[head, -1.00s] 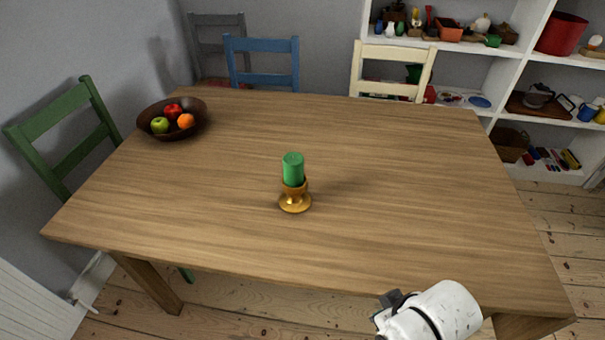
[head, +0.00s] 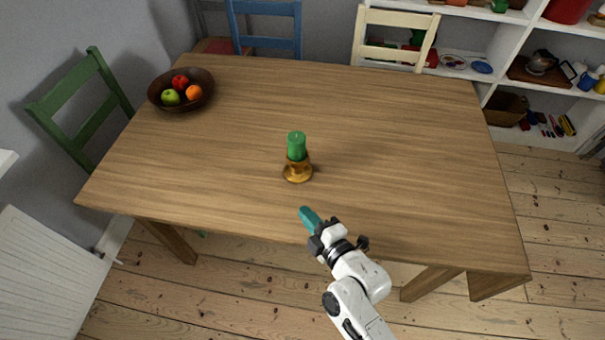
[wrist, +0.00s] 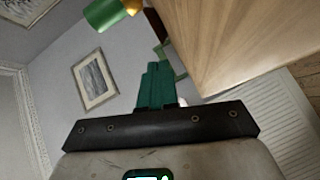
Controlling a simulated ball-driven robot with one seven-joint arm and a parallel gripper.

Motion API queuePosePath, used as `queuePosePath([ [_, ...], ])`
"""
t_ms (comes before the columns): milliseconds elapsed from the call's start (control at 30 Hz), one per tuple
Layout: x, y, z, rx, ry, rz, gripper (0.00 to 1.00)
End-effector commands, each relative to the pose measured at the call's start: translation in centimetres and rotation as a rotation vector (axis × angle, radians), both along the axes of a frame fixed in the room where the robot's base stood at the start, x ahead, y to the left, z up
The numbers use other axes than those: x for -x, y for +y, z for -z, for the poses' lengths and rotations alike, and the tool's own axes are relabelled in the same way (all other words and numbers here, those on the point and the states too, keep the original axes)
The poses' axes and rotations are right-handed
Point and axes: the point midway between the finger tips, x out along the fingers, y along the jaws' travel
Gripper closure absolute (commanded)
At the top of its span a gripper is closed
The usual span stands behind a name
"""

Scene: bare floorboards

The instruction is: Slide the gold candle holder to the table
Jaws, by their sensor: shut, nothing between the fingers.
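The gold candle holder (head: 298,172) stands upright on the wooden table (head: 400,140), toward its front middle, with a green candle (head: 297,146) in it. In the wrist view the green candle (wrist: 103,14) and a bit of the gold holder (wrist: 132,6) show at the top edge. My gripper (head: 308,214) is at the table's front edge, in front of the holder and apart from it. Its teal fingers (wrist: 155,86) are together with nothing between them. The table (wrist: 250,45) also shows at the upper right of the wrist view.
A dark bowl (head: 208,88) of fruit stands at the table's back left. Green (head: 75,115), blue (head: 266,28) and cream (head: 395,35) chairs stand around the table. Shelves (head: 490,60) are at the back right. The tabletop around the holder is clear.

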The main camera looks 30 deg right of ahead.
Motion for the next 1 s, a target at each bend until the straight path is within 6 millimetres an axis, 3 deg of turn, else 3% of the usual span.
queuePosePath([
  [200,0.6,-1.0,0.9,0.236,-0.153,0.088,1.0],
  [433,0.0,-1.5,0.8,0.305,-0.191,0.122,1.0],
  [1000,-9.9,-2.2,1.3,0.303,-0.19,0.123,1.0],
])
